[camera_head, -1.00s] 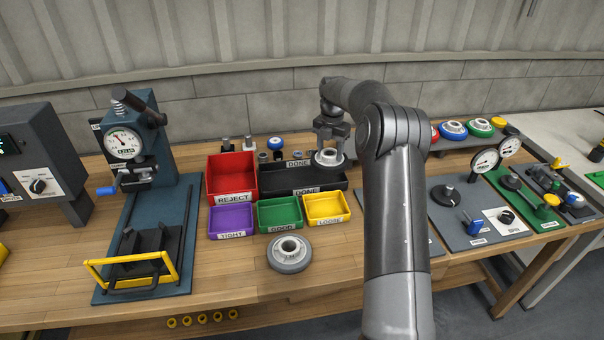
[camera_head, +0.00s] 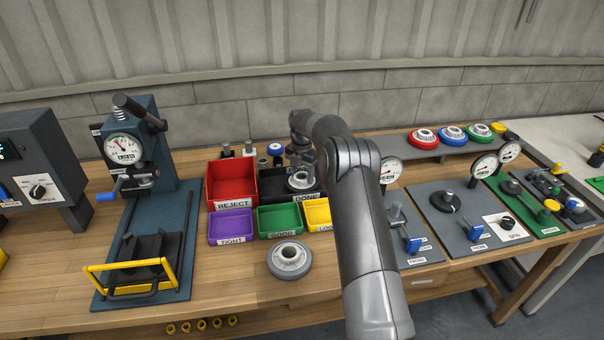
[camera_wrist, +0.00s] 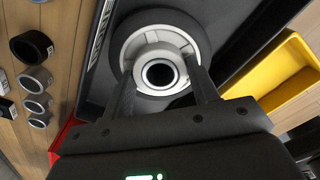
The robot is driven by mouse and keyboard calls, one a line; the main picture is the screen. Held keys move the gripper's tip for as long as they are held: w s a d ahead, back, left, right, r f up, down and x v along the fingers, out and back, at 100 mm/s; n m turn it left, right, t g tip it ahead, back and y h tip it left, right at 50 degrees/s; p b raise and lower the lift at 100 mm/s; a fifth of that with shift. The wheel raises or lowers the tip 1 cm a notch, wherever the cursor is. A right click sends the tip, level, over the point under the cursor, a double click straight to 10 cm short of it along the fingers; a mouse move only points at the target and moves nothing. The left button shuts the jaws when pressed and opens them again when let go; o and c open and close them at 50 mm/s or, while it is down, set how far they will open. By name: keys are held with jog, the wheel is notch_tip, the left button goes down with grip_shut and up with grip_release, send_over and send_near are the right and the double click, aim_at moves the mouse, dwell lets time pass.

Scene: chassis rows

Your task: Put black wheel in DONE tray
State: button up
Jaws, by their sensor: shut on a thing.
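A wheel (camera_head: 302,181) with a pale grey hub and dark tyre is held in my gripper (camera_head: 301,168). In the wrist view the gripper fingers (camera_wrist: 160,85) are shut on the wheel's hub (camera_wrist: 160,42), and the tyre looks black. The wheel is over the black DONE tray (camera_head: 270,188), whose dark floor also shows around it in the wrist view (camera_wrist: 100,88). I cannot tell whether the wheel touches the tray floor. My arm hides the right part of the tray.
A red REJECT tray (camera_head: 231,183) stands left of the DONE tray. Purple TIGHT (camera_head: 232,225), green GOOD (camera_head: 279,219) and yellow LOOSE (camera_head: 317,213) trays stand in front. A grey wheel (camera_head: 289,260) lies on the bench. Several rings (camera_wrist: 33,48) lie behind the tray.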

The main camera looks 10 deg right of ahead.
jog(key=o, duration=1.2)
jog(key=shift+o, duration=0.2)
